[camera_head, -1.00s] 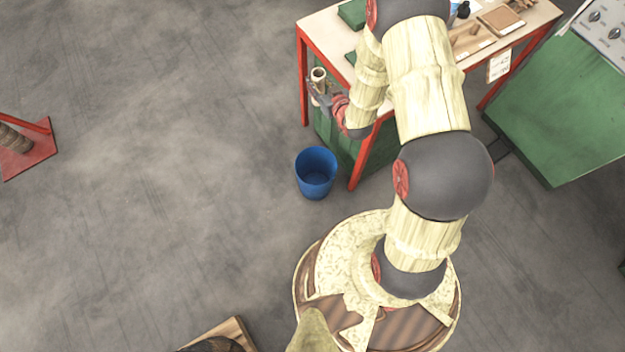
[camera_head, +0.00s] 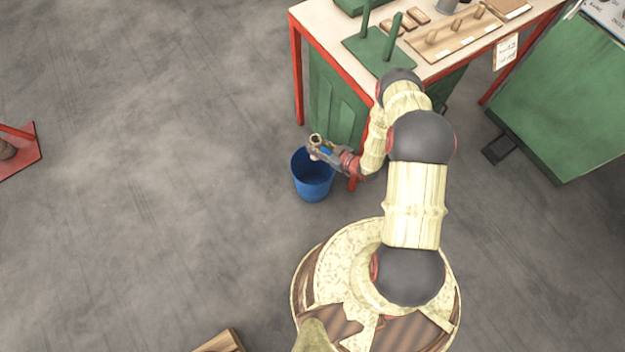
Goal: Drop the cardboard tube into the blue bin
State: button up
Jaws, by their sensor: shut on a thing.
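The blue bin (camera_head: 313,188) stands on the floor beside the workbench's front left leg. My gripper (camera_head: 317,150) is shut on the cardboard tube (camera_head: 315,140), a small tan tube with its open end showing. From this view the tube and the fingertips overlap the far rim of the bin. The tube looks roughly upright. The gripper hides part of the bin's opening, and I cannot tell how high the tube is above the rim.
A workbench (camera_head: 336,39) with red legs stands behind the bin, holding green stands (camera_head: 385,50) and wooden pieces. A green cabinet (camera_head: 560,110) is at the right. A red base (camera_head: 20,150) sits at far left. The floor left of the bin is clear.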

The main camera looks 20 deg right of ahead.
notch_tip(320, 180, down, 6)
jog(key=b, duration=0.4)
dwell(0.3)
jog(key=o, duration=1.2)
jog(key=shift+c, duration=0.2)
jog(key=v, duration=1.2)
